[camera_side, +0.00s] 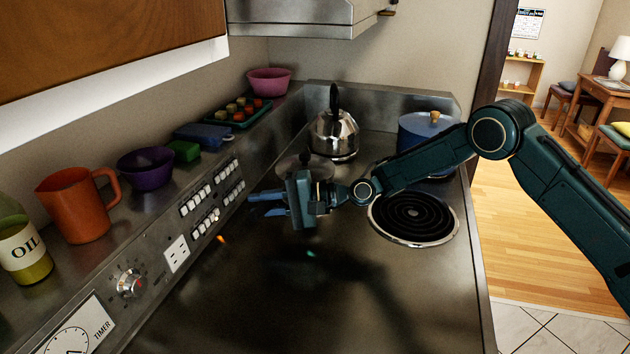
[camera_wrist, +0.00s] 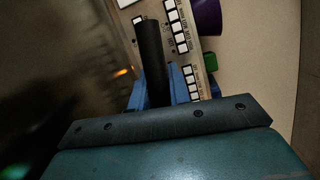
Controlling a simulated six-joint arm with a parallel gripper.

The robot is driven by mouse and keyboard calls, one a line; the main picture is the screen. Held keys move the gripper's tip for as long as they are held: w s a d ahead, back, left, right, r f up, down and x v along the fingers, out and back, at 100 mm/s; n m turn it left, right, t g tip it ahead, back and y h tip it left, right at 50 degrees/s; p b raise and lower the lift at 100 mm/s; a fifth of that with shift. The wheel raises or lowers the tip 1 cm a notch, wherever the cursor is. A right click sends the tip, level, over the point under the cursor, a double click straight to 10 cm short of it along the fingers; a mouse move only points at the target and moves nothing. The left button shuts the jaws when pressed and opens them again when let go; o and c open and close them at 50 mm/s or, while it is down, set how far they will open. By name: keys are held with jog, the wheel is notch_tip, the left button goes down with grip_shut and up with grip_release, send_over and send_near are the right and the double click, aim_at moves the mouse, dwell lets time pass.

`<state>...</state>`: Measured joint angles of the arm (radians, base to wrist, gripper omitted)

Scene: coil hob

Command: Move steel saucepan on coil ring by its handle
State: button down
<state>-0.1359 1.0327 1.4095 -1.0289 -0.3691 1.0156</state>
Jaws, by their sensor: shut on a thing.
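My gripper (camera_side: 258,204) is over the left part of the hob, its blue fingers pointing left toward the control panel. In the wrist view it is shut on a black handle (camera_wrist: 152,55), which stands between the two blue fingers. The front right coil ring (camera_side: 413,212) is bare, black with a bright rim.
A steel kettle (camera_side: 334,134) stands at the back. A blue pot (camera_side: 428,130) stands back right, partly behind my arm. The left ledge holds an orange jug (camera_side: 75,205), a purple bowl (camera_side: 146,168) and an oil bottle (camera_side: 24,250). The near hob top is clear.

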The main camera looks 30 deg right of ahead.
jog(key=c, duration=1.3)
grip_release()
jog(key=shift+f, duration=0.1)
jog(key=v, duration=1.2)
jog(key=shift+s, duration=0.1)
